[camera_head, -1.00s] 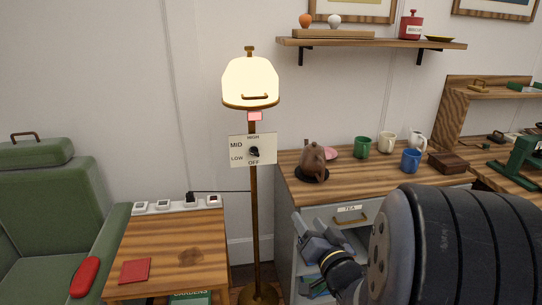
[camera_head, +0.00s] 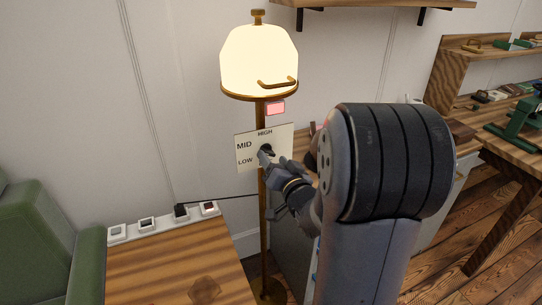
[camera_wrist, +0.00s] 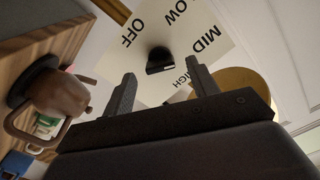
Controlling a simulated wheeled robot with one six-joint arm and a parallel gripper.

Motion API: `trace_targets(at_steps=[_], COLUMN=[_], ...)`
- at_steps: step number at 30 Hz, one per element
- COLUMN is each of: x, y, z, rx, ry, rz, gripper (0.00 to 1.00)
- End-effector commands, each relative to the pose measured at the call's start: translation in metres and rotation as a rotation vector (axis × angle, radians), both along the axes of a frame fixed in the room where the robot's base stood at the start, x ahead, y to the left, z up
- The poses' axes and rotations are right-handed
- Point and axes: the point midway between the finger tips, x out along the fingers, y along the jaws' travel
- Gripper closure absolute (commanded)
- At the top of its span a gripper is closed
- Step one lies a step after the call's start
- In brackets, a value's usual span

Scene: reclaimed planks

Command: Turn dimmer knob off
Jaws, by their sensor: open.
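The black dimmer knob (camera_head: 266,149) sits on a white plate (camera_head: 284,137) on the pole of a lit floor lamp (camera_head: 259,60). The plate reads HIGH, MID and LOW in the head view; OFF is hidden there by my gripper. In the wrist view the knob (camera_wrist: 160,61) shows with OFF, LOW, MID and HIGH around it. I cannot tell which mark it points to. My gripper (camera_wrist: 162,78) is open and empty, its two fingers apart, with the knob ahead between their tips. In the head view my gripper (camera_head: 263,158) is close to the knob, partly overlapping it.
A brown teapot (camera_wrist: 58,92) stands on a wooden counter beside my gripper in the wrist view. A wooden side table (camera_head: 170,262) with a power strip (camera_head: 147,223) is left of the lamp, beside a green armchair (camera_head: 35,240). A cord runs behind the pole.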

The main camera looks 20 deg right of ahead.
Motion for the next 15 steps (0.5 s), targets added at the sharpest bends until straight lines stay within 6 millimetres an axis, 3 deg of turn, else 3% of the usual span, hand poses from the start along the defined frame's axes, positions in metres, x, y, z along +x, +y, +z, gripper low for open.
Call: trace_targets(at_steps=[6,15], x=[0.022,0.025], y=[0.0,0.0], z=[0.0,0.0], rx=[-0.001,-0.001], ry=[0.0,0.0], rz=[0.001,0.0], gripper=[0.44,0.44])
